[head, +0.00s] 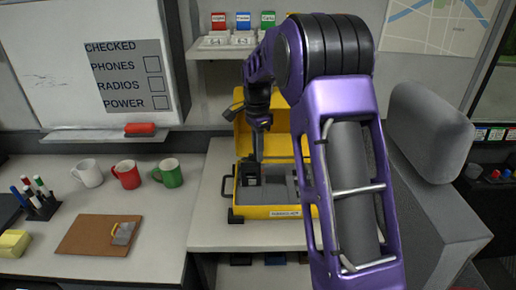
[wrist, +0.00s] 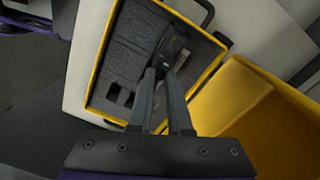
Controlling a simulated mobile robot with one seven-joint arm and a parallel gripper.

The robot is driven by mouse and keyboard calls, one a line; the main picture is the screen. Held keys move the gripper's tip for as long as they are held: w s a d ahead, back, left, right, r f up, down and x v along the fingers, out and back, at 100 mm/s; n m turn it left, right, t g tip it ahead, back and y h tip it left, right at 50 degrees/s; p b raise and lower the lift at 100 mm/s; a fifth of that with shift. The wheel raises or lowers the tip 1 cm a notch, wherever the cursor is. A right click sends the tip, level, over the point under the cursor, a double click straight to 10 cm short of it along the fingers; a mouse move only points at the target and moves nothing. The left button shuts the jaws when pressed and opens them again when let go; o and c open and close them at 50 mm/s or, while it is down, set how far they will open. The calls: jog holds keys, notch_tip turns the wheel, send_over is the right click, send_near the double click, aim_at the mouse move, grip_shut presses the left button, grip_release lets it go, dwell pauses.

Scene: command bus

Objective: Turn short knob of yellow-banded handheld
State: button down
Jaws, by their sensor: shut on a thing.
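An open yellow case (head: 272,211) sits on the counter, with a grey foam insert that has several slots. A black handheld (head: 250,175) stands in the left part of the case; it also shows in the wrist view (wrist: 176,47). No yellow band can be made out on it. My gripper (head: 258,155) reaches down into the case from above, its fingers at the handheld's top. In the wrist view its two long fingers (wrist: 159,75) come close together at the handheld. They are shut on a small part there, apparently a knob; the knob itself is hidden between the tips.
The case's raised lid (wrist: 245,100) stands close beside my gripper. A grey seat (head: 432,130) is at the right.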

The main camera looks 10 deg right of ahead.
jog(key=shift+n, duration=0.5)
jog(key=c, duration=0.8)
grip_release()
jog(key=shift+c, duration=0.2)
notch_tip(320, 180, up, 17)
jog(key=shift+w+r, duration=0.2)
jog(key=shift+w, duration=0.1)
jog(key=shift+a, duration=0.1)
